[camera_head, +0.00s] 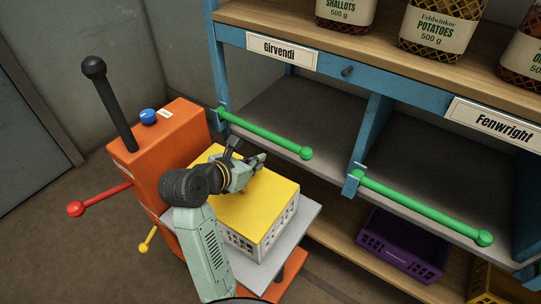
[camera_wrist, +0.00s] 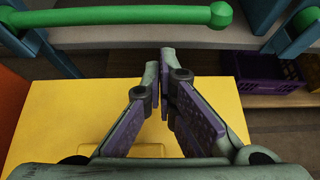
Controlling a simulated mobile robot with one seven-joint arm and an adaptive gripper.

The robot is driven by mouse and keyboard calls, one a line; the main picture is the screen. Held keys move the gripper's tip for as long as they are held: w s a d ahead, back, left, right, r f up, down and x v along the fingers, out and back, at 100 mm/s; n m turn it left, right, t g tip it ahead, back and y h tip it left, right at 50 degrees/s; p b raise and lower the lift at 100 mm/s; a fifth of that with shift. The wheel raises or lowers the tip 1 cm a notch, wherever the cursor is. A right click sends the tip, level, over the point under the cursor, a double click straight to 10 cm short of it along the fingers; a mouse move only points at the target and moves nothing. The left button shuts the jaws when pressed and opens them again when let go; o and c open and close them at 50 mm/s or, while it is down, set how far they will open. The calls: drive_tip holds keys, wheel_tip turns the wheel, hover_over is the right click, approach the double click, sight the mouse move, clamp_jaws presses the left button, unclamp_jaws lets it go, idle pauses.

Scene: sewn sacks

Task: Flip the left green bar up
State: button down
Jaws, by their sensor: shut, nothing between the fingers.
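The left green bar (camera_head: 262,134) lies across the front of the left shelf bay under the Girvendi label, sloping down to the right in the head view. It ends in a round knob at its right. In the wrist view the green bar (camera_wrist: 120,16) runs across the top left, beyond my fingertips. My gripper (camera_head: 256,161) is shut and empty, above the yellow lid and just in front of the bar, apart from it. My gripper's fingers (camera_wrist: 166,60) meet in the wrist view. The right green bar (camera_head: 425,208) lies across the right bay.
A yellow-lidded white crate (camera_head: 262,222) sits on a grey platform (camera_head: 308,222) beside an orange machine (camera_head: 165,150) with a black lever (camera_head: 108,100). A blue post (camera_head: 354,182) stands between the bays. A purple crate (camera_head: 405,245) is on the lower shelf. Sacks (camera_head: 437,30) stand on top.

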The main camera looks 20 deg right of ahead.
sight(260, 132)
drive_tip(key=p+x, duration=0.1)
drive_tip(key=x, duration=0.8)
drive_tip(key=shift+w+d, duration=0.25)
drive_tip(key=shift+d, duration=0.1)
drive_tip(key=shift+f, duration=0.1)
